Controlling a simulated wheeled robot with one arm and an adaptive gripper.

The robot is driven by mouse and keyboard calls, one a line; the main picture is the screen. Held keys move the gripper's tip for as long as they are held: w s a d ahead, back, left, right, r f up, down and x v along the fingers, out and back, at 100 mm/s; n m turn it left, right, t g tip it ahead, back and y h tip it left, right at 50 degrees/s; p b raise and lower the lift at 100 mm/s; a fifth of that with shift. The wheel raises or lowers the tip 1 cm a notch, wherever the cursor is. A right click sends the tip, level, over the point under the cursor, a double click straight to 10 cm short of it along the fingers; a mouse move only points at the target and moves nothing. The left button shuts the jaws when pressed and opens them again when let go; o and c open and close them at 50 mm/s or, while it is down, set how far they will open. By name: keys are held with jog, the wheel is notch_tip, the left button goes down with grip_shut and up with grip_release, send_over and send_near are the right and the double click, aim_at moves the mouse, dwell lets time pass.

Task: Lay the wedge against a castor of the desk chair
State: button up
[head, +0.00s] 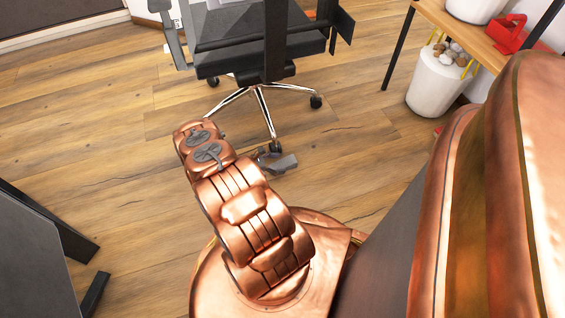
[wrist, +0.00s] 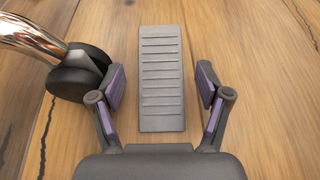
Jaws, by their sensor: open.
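The wedge (wrist: 161,60) is a grey ribbed block lying on the wood floor, between the spread fingers of my gripper (wrist: 160,84) in the wrist view. A gap shows on both sides of it, so the open fingers do not grip it. A black castor (wrist: 80,73) on a chrome leg is left of the wedge, close beside my left finger; I cannot tell whether they touch. The wedge and castor are apart. In the head view the desk chair (head: 262,55) stands at the top, and the wedge (head: 284,163) shows just below its nearest castor (head: 275,147).
A wooden table (head: 462,32) with a red object (head: 510,35) on it stands at the top right. A white bin (head: 437,84) is beneath it. A dark panel (head: 35,255) is at the lower left. Floor left of the chair is clear.

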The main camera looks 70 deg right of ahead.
jog(key=p+v, duration=0.2)
jog(key=v, duration=0.7)
jog(key=shift+w+a+r, duration=0.15)
jog(key=shift+w+a, duration=0.05)
jog(key=shift+a, duration=0.05)
jog(key=shift+w+r, duration=0.3)
jog(key=shift+r, duration=0.1)
jog(key=w+a+r+m+t+y, duration=0.1)
jog(key=w+a+r+m, duration=0.2)
jog(key=r, duration=0.6)
jog(key=w+a+r+y, duration=0.1)
jog(key=w+a+r, duration=0.35)
jog(key=r, duration=0.55)
jog(key=a+r+m+t+y, duration=0.2)
jog(key=a+r, duration=0.8)
jog(key=r, duration=0.5)
jog(key=s+a+r+m+t+y, duration=0.2)
jog(key=s+a+r, duration=0.5)
jog(key=a+r, duration=0.45)
jog(key=s+a+r+m+t+y, duration=0.1)
jog(key=s+a+r+y, duration=0.2)
jog(key=s+a, duration=1)
notch_tip(320, 180, up, 2)
jog(key=shift+r+t, duration=0.1)
jog(key=shift+t, duration=0.2)
